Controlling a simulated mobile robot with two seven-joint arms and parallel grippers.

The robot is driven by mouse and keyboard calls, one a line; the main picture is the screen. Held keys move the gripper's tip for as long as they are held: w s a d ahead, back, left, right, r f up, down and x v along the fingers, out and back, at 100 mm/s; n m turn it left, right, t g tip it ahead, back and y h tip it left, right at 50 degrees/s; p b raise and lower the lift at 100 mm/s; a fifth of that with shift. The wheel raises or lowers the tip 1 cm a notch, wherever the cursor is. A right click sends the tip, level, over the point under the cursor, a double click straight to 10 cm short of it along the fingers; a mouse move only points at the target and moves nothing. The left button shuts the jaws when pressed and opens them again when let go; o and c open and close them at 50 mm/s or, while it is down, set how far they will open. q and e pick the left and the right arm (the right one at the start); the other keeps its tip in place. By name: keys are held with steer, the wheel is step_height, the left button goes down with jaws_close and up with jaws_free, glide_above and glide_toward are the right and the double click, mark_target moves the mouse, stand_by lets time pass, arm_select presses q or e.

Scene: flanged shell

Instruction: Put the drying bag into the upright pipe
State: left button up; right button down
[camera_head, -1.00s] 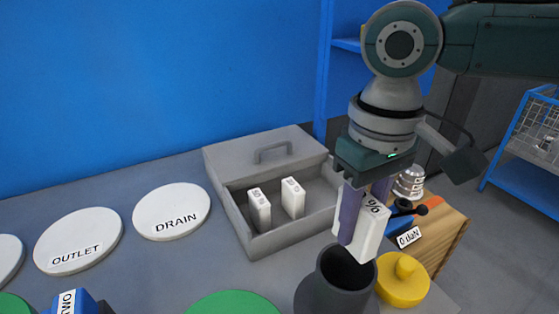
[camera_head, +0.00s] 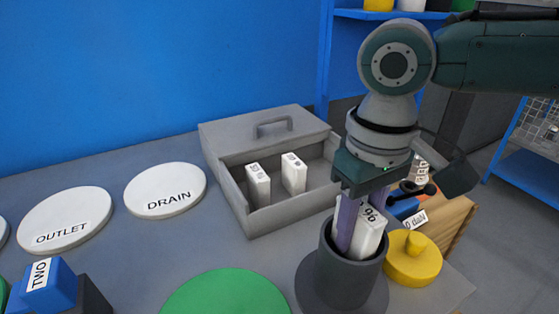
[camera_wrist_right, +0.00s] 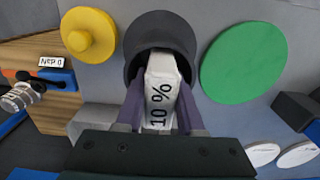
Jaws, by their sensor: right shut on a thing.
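The upright pipe (camera_head: 343,272) is a dark grey flanged tube standing on the bench, open at the top. The drying bag (camera_head: 370,233) is a white block marked with a percent sign. My right gripper (camera_head: 358,222) is shut on it, with its purple fingers pointing down. The bag's lower part is inside the pipe mouth, hidden by the front wall. In the right wrist view the bag (camera_wrist_right: 160,88) reads "10 %" and its far end lies within the pipe's rim (camera_wrist_right: 160,30). My left gripper is not in view.
A yellow knobbed lid (camera_head: 412,262) stands close right of the pipe. A green disc (camera_head: 228,294) lies to its left. A grey open box (camera_head: 282,217) holds two more white bags (camera_head: 258,187). White discs marked DRAIN (camera_head: 165,190) and OUTLET (camera_head: 64,218) lie at left.

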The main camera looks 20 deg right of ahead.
steer(key=shift+c, duration=2.2)
jaws_free()
step_height(320, 180, up, 10)
steer(key=shift+f+p, duration=0.1)
steer(key=shift+p, duration=0.65)
